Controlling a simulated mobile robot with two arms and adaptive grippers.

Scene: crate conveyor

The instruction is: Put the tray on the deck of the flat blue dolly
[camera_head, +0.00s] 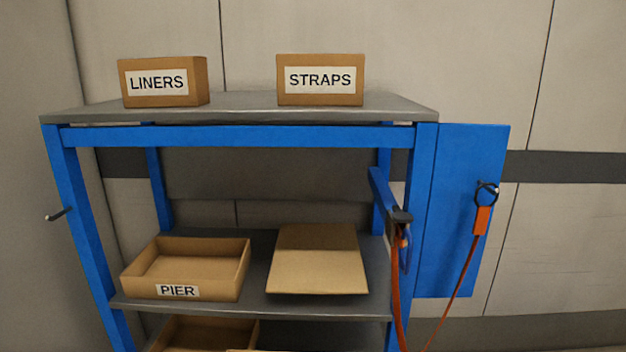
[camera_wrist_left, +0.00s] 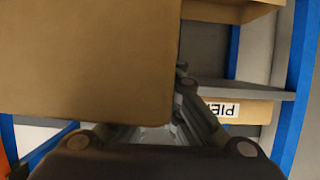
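A large plain brown cardboard surface (camera_wrist_left: 85,60), very close, fills the upper left of the left wrist view; I cannot tell whether it is the tray. My left gripper (camera_wrist_left: 182,80) is right at its edge. One finger shows beside the edge; the other is mostly hidden behind the cardboard, so I cannot see whether the fingers close on it. In the head view, an open cardboard tray labelled PIER (camera_head: 190,272) sits on the middle shelf. Its label shows upside down in the left wrist view. The flat blue dolly and my right gripper are in neither view.
The blue rack (camera_head: 240,137) has grey shelves. LINERS (camera_head: 165,82) and STRAPS (camera_head: 320,80) boxes stand on top. A tilted cardboard piece (camera_head: 317,262) lies right of PIER. Another tray (camera_head: 205,335) is below. An orange strap (camera_head: 398,290) hangs at the right by a blue panel (camera_head: 465,205).

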